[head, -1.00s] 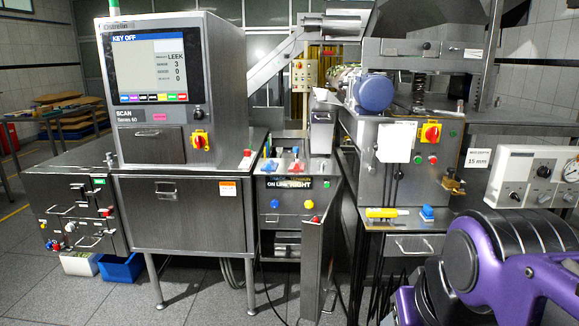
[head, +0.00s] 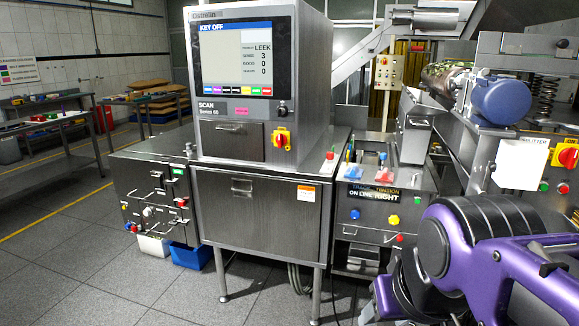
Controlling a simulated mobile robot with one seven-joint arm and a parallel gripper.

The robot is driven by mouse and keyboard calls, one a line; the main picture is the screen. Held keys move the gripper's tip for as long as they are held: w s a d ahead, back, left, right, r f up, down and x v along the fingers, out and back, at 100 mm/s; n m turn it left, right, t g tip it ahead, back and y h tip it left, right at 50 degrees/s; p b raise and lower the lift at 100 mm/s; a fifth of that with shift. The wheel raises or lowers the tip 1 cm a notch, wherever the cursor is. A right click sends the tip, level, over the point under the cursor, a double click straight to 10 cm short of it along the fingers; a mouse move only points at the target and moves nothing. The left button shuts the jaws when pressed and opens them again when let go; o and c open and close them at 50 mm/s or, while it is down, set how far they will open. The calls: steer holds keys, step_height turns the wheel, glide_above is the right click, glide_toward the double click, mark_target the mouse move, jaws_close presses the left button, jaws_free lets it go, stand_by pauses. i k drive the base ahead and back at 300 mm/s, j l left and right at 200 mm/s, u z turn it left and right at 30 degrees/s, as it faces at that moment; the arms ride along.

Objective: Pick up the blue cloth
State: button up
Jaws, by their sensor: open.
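I cannot make out a blue cloth for certain. A small blue item (head: 354,171) lies on top of the low steel unit right of the scanner, beside a red item (head: 384,176); it is too small to tell whether it is cloth. My gripper is out of view. Only purple and black links of my own arm show at the lower right.
The X-ray scanner cabinet (head: 262,226) stands in the middle on thin legs. A blue bin (head: 190,256) and a white bin (head: 153,246) sit on the floor under its left side. Steel tables (head: 50,165) stand at the far left. Floor at the left is clear.

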mark_target(355, 172)
steer(key=i+j+u, duration=0.1)
steer(key=i, duration=0.45)
steer(key=i+j+u, duration=0.1)
steer(key=i, duration=0.45)
